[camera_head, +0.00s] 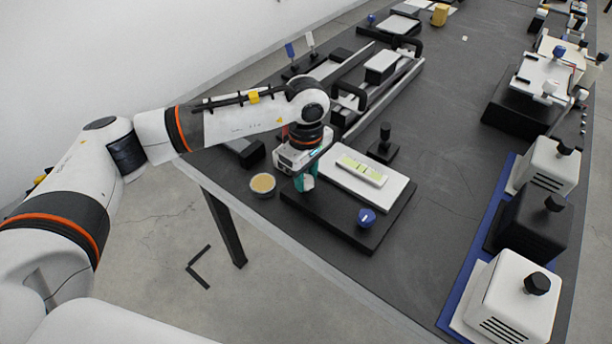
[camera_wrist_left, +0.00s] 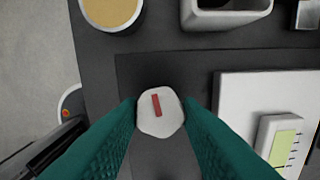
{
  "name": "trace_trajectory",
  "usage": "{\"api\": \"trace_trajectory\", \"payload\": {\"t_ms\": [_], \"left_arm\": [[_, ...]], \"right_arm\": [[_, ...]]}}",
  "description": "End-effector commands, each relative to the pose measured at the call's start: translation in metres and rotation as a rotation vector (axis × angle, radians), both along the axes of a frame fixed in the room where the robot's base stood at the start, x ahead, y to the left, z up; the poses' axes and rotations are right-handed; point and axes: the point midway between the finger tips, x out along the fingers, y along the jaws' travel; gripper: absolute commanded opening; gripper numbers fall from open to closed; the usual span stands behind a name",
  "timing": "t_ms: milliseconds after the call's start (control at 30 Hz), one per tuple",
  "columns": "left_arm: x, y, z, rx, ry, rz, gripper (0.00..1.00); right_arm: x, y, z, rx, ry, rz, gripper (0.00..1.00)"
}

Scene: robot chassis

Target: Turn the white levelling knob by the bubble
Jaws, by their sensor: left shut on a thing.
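The white levelling knob (camera_wrist_left: 160,112) has a red mark on its top and shows between the green fingers of my left gripper (camera_wrist_left: 161,118) in the left wrist view. The fingers are shut on the knob's two sides. In the head view the left gripper (camera_head: 305,181) points down at the near left corner of a dark base plate (camera_head: 335,222), and the knob (camera_head: 308,182) is partly hidden by it. The bubble level (camera_head: 362,170), with a yellow-green vial, lies on a white plate (camera_head: 338,186). A blue knob (camera_head: 366,217) stands at the base's near right corner. My right gripper is not in view.
A round dish with tan contents (camera_head: 262,185) stands left of the base. A black post (camera_head: 384,144) stands behind it. White and black boxes with black knobs (camera_head: 519,300) line a blue strip at right. The dark table (camera_head: 450,190) is clear between.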

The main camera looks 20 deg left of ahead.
Motion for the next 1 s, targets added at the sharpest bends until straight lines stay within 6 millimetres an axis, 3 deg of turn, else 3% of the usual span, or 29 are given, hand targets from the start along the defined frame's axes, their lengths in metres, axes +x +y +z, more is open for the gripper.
{"api": "trace_trajectory", "payload": {"t_ms": [333,367,467,767,1000], "left_arm": [[0.001,0.000,0.002,-0.002,-0.002,0.000,0.09],[0.001,0.000,0.002,-0.002,-0.002,0.000,0.37],[0.001,0.000,0.001,-0.002,-0.002,0.000,0.53],[0.000,0.000,0.002,0.000,-0.001,0.001,0.54],[0.001,0.000,0.032,-0.002,-0.006,0.001,0.54]], "right_arm": [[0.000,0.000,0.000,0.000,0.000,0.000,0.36],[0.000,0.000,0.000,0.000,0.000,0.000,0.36],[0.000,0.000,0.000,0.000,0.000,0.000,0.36],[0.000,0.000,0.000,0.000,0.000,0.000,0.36],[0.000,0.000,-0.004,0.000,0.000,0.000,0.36]]}}
